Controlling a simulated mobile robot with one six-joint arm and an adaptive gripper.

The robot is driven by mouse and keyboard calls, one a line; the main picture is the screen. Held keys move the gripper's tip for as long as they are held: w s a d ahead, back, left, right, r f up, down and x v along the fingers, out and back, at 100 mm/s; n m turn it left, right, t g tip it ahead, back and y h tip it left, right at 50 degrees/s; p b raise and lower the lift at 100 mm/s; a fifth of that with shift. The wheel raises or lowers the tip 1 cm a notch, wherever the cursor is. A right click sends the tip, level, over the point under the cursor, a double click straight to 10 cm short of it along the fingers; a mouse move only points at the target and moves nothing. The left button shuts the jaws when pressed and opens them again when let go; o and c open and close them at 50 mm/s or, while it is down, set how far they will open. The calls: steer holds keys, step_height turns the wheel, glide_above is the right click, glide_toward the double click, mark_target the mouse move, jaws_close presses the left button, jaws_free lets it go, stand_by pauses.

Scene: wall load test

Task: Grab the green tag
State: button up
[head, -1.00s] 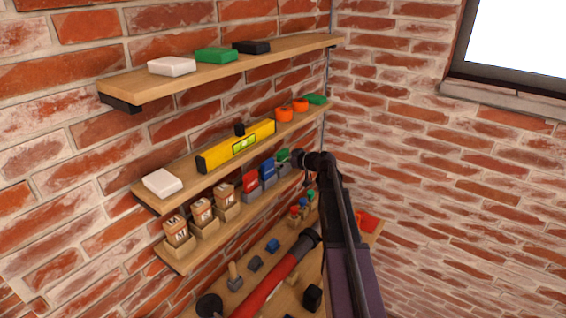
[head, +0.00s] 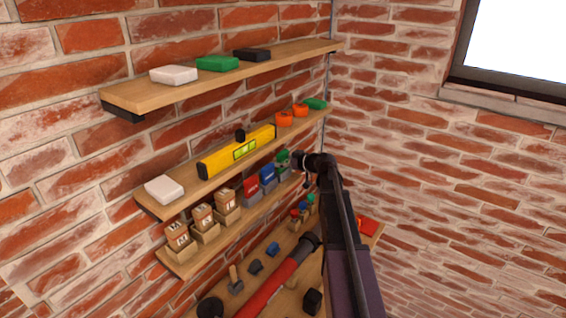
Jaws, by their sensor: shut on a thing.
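The green tag (head: 282,155) stands at the right end of a row of coloured tags in grey holders on the third shelf. The red tag (head: 250,186) and the blue tag (head: 267,174) stand to its left. My gripper (head: 292,160) reaches in from the right and is shut on the green tag. The fingertips are small and partly hidden at this angle. The tag's lower part is close to its grey holder, and I cannot tell whether it is clear of it.
Below lies a red-handled tool (head: 268,287) among small items.

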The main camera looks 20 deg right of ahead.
mark_target(284, 152)
step_height(284, 152, up, 6)
steer(key=p, duration=0.5)
steer(key=shift+f, duration=0.2)
steer(key=shift+s+d+r, duration=0.1)
steer(key=shift+s+r, duration=0.05)
steer(key=shift+r, duration=0.1)
steer(key=s+d, duration=0.9)
steer(key=s, duration=0.5)
steer(key=shift+s+d+f, duration=0.3)
steer(key=shift+s+d, duration=0.05)
steer(key=shift+d, duration=0.05)
steer(key=shift+f, duration=0.15)
